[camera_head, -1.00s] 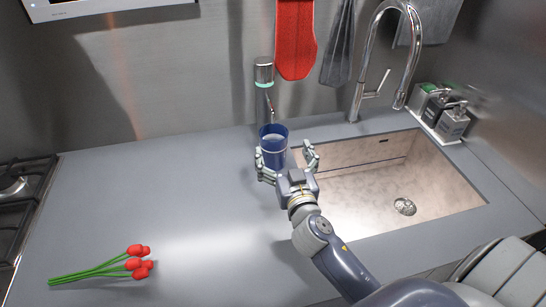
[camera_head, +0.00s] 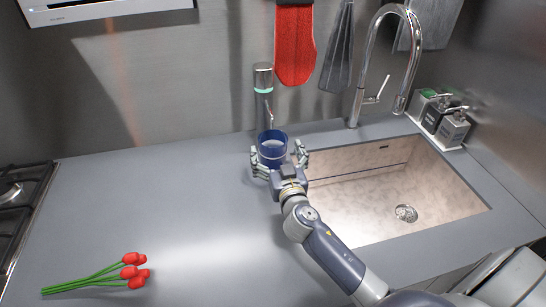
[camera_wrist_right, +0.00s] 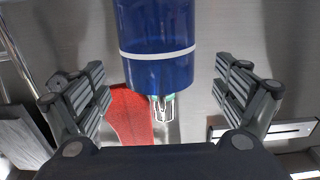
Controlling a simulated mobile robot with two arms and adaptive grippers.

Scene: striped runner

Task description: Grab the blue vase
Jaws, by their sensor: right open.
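The blue vase (camera_head: 272,143) stands upright on the grey counter at the back, beside the sink, with a white band around it. In the right wrist view the vase (camera_wrist_right: 157,75) fills the upper middle. My right gripper (camera_head: 276,161) is open, with one finger on each side of the vase. In the right wrist view clear gaps show between the vase and both fingers of the gripper (camera_wrist_right: 157,92). The lower front of the vase is partly hidden behind the gripper in the head view. My left gripper is not in view.
A metal dispenser (camera_head: 263,92) stands right behind the vase. The sink (camera_head: 380,195) with its tall faucet (camera_head: 362,65) is to the right. Red tulips (camera_head: 110,274) lie at the front left, and a stove (camera_head: 18,205) is at the left edge. The middle of the counter is clear.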

